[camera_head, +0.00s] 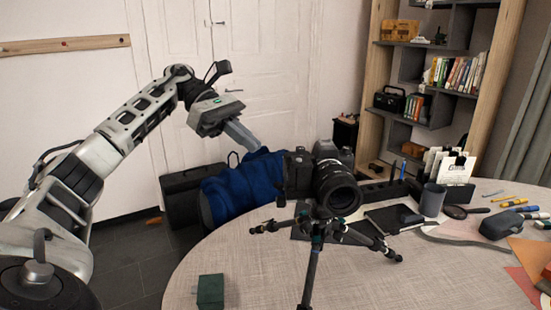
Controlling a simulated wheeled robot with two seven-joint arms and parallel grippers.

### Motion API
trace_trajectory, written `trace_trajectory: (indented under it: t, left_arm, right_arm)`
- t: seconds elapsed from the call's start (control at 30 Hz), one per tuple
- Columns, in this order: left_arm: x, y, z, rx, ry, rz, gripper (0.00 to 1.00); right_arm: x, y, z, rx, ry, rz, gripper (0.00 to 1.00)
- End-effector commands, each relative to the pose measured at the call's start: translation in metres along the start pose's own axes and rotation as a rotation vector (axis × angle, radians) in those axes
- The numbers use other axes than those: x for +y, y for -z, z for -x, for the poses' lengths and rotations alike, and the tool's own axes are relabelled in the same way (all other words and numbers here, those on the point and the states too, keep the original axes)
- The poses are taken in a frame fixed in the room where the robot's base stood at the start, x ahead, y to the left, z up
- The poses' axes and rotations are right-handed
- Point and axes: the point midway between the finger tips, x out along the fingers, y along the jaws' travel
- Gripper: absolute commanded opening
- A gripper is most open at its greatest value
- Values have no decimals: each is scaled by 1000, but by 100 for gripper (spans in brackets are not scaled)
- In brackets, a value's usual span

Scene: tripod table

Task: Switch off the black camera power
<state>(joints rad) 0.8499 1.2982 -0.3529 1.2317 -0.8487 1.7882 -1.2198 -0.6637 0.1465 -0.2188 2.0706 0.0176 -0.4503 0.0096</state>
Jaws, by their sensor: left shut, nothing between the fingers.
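The black camera (333,185) sits on a small black tripod (314,262) on the round table (240,265). Its lens faces toward me and a little right. The power switch cannot be made out at this size. My left gripper (255,146) is shut and empty. It is in the air to the left of the camera and a little higher, apart from it, with its fingers pointing down and right. My right gripper is not in view.
A dark green box (210,291) lies near the table's front left. A grey mug (432,200), a dark case (500,225) and several pens lie on the right. A blue bag (240,187) is behind the table. The table's left part is mostly clear.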

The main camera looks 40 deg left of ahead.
Motion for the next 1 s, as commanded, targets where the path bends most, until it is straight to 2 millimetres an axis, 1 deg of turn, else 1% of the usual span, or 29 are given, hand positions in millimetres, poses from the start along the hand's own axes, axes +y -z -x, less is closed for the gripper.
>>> trace_trajectory:
  t: [0.03, 0.13, 0.2, 0.4, 0.6, 1.0]
  left_arm:
    - [-1, 1, -12, 4, 5, 2, 0]
    - [-1, 1, -31, 2, 5, 2, 0]
    - [0, -9, -39, 1, 3, -2, 0]
    - [0, -19, -57, 0, 1, 0, 0]
    - [0, -20, -62, -1, 0, 1, 0]
    - [0, -21, -64, -2, 1, -2, 0]
  right_arm:
    - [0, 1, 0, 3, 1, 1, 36]
    - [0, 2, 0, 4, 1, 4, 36]
    - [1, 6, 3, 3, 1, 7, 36]
    - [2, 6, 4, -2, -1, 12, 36]
    - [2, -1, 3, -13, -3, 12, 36]
    - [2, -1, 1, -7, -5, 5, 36]
